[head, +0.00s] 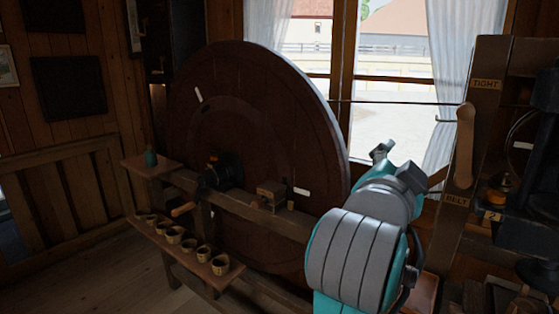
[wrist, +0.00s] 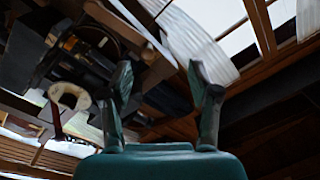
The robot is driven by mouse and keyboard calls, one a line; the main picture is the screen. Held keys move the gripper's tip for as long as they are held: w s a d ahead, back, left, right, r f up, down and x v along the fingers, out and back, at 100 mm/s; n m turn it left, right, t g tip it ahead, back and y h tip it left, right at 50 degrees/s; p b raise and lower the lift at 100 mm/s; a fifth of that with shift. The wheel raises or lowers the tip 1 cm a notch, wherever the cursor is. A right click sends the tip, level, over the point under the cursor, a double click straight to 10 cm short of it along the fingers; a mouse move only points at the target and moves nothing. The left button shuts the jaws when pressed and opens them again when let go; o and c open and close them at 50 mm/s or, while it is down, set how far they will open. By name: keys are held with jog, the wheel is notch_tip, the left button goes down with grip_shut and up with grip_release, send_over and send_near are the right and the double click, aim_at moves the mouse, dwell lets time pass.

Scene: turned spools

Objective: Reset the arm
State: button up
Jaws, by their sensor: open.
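My arm, teal and grey, rises at the lower right of the head view, in front of the big wheel and below the window. In the wrist view my gripper (wrist: 162,78) shows two dark teal fingers standing well apart. Nothing is between the fingers, so it is open and empty. The wrist view is tilted and looks past the fingers at window, curtain and dark wooden parts. In the head view my arm's far end is small and partly hidden by its own links, so the fingers are not clear there.
A large dark wooden wheel (head: 240,120) stands behind a wooden bench. Several small cups (head: 220,264) sit on a low shelf at left. A post with a wooden lever (head: 464,145), marked TIGHT and BELT, is close right of my arm.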

jog(key=s+a+f+n+t+y, duration=0.1)
jog(key=s+f+n+y, duration=0.2)
jog(key=f, duration=0.9)
jog(key=s+f+n+y, duration=0.15)
jog(key=f+n, duration=0.45)
jog(key=f, duration=0.6)
jog(key=s+a+f+n+t+y, duration=0.1)
jog(key=s+f+n+y, duration=0.2)
jog(key=f, duration=0.9)
jog(key=s+f+n+g+y, duration=0.2)
jog(key=s+f+n+y, duration=0.1)
jog(key=s+f, duration=1)
jog(key=d+f+v, duration=0.1)
jog(key=f+v, duration=0.1)
jog(key=v, duration=1.9)
jog(key=shift+s+d+f+m+g, duration=0.15)
jog(key=shift+s+f+m+g, duration=0.15)
jog(key=shift+g, duration=0.1)
